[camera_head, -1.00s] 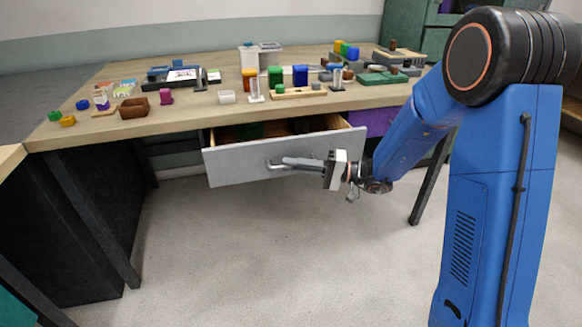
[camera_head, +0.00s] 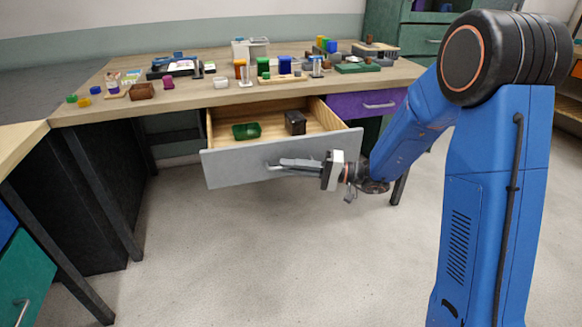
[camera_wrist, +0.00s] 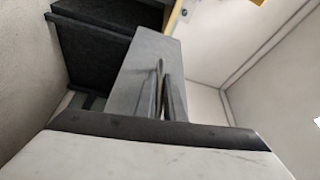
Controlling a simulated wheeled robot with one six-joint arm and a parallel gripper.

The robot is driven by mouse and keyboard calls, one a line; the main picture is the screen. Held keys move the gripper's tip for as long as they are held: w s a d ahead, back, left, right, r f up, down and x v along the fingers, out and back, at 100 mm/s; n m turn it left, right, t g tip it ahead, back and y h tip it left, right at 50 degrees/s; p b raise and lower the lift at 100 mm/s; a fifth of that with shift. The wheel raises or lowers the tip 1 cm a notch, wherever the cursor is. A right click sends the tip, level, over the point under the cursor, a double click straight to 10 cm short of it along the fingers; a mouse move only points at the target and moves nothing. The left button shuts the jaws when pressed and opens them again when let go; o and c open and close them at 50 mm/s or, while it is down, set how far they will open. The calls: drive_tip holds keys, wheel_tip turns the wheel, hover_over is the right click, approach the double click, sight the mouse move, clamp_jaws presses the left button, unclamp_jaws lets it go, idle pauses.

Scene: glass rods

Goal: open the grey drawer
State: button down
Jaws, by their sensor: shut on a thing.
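The grey drawer (camera_head: 235,168) under the desk is pulled well out, and its wooden inside shows from above. A green tray (camera_head: 246,131) and a dark brown block (camera_head: 295,122) lie in it. My gripper (camera_head: 285,164) is at the middle of the drawer's grey front, shut on its handle. The handle is mostly hidden by the fingers. In the wrist view, the fingers (camera_wrist: 168,95) reach to the grey drawer front (camera_wrist: 140,75), close together at the handle.
A purple drawer (camera_head: 350,105) beside it on the right is shut. The desk top (camera_head: 200,101) holds several small items, bottles and trays. The floor (camera_head: 250,250) in front of the drawer is clear. Green and blue drawers (camera_head: 25,275) stand at the lower left.

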drive_tip(key=c, duration=1.8)
unclamp_jaws()
drive_tip(key=shift+c, duration=0.2)
drive_tip(key=s+d+f, duration=0.1)
drive_tip(key=d, duration=1.6)
drive_tip(key=shift+s+d+f, duration=0.15)
drive_tip(key=shift+s+f, duration=0.05)
drive_tip(key=shift+s, duration=0.15)
drive_tip(key=shift+s, duration=0.1)
